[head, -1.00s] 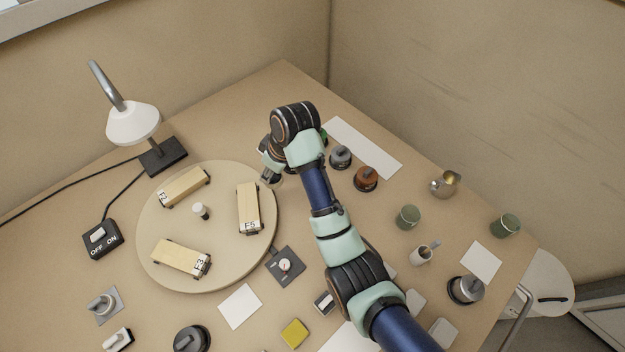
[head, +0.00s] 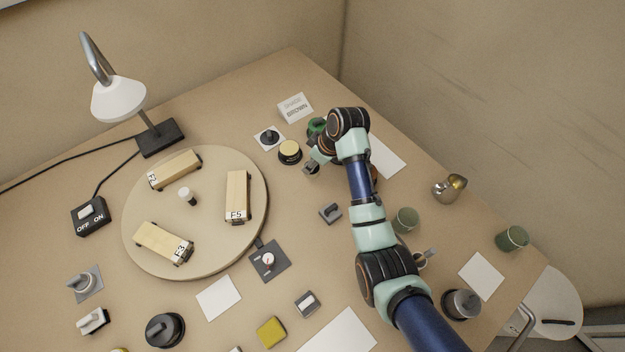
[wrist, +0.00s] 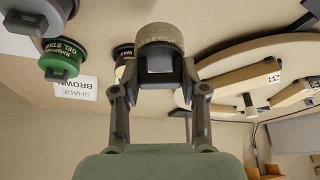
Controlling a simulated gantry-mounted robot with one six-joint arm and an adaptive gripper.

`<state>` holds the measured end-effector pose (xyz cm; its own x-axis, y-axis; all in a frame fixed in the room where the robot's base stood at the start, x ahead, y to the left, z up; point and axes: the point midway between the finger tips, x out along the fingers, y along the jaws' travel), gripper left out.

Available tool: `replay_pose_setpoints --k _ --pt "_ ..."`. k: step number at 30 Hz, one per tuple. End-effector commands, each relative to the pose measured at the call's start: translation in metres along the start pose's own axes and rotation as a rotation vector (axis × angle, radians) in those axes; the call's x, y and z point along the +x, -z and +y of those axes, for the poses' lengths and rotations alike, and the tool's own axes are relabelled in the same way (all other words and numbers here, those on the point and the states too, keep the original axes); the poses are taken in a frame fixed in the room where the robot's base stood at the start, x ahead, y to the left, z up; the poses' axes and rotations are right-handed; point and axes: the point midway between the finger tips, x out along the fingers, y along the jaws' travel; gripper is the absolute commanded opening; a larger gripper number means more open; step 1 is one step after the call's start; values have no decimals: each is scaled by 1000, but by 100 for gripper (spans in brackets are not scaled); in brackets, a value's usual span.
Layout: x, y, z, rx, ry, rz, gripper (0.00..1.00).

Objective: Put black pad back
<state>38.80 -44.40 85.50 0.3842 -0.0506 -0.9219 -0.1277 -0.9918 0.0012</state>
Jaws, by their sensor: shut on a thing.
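My gripper (head: 311,170) is shut on a small round pad (wrist: 160,42) with a rough grey-brown face and a dark grey grip between the fingers. The pad is held above the bench, right of the black wax tin (head: 290,152) with its cream top. Whether the held pad is the black one, I cannot tell from its colour. A black knobbed piece (head: 269,137) sits on a white card behind the tin. The wax tin also shows behind my fingers in the wrist view (wrist: 122,58).
A green gel stain jar (head: 316,126) and a brown shade card (head: 295,107) stand close behind. The turntable (head: 140,255) with wooden blocks is to the left. A small grey piece (head: 331,212) lies in front. Bare bench lies between it and the turntable.

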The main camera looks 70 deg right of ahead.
Motion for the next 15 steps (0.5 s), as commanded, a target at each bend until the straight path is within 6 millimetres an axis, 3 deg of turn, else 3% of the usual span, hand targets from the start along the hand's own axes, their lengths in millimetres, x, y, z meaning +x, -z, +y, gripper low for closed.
replay_pose_setpoints --k 3,10,15 --pt "18 -8 0 -1 0 -1 15" --pt "25 -11 0 -1 0 -1 15" --pt "56 -24 0 1 1 -2 15"
